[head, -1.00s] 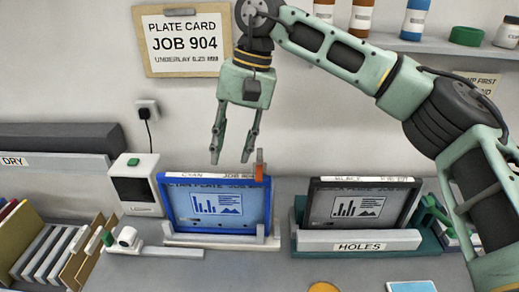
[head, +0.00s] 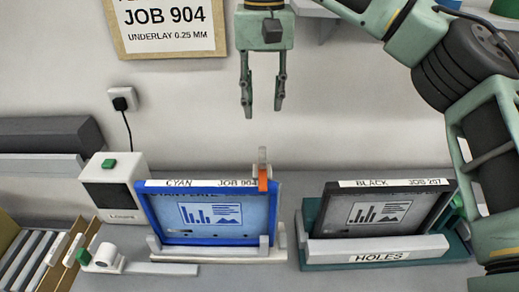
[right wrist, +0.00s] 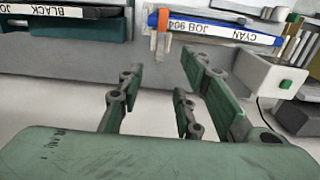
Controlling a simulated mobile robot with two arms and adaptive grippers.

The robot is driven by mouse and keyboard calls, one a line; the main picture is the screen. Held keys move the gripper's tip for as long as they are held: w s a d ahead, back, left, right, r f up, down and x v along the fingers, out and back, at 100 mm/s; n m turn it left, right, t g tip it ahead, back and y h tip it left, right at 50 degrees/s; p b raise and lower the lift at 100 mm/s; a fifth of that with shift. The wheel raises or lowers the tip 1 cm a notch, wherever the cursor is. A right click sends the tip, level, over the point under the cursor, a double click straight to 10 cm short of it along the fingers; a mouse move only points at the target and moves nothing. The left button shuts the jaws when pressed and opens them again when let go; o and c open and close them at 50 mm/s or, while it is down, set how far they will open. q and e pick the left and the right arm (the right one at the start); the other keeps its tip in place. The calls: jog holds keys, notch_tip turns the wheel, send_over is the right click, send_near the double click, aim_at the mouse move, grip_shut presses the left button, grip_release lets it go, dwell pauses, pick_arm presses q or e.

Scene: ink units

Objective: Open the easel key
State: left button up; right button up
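The easel key (head: 263,181) is an orange piece with a pale grey upright tab, at the top right corner of the easel holding the blue-framed cyan plate (head: 208,238). In the right wrist view the orange key (right wrist: 163,20) shows at the top, beside the plate's "CYAN JOB 904" label. My right gripper (head: 263,112) is open and empty, fingers pointing down. In the head view it appears directly above the key, with a gap between its tips and the tab. My left gripper is not in view.
A black-framed plate (head: 384,233) stands in a green holder marked "HOLES" (head: 378,246) to the right. A white box with a green button (head: 109,163) stands left of the easel. A narrow gap separates the two holders.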

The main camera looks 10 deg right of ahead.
aim_at(262, 154)
notch_tip(262, 154, down, 6)
jog(key=b, duration=0.4)
jog(key=shift+r+b, duration=0.2)
jog(key=shift+b, duration=0.15)
jog(key=shift+w+f, duration=0.1)
jog(key=shift+f, duration=0.1)
notch_tip(262, 154, down, 3)
jog(key=shift+f+p, duration=0.1)
jog(key=shift+p, duration=0.45)
notch_tip(262, 154, down, 3)
jog(key=shift+f+p, duration=0.15)
jog(key=shift+p, duration=0.25)
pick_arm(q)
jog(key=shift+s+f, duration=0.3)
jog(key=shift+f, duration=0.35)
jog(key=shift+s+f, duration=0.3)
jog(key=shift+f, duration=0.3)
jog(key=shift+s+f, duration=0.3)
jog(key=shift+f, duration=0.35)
pick_arm(e)
jog(key=shift+f, duration=0.4)
jog(key=shift+c, duration=0.5)
grip_shut()
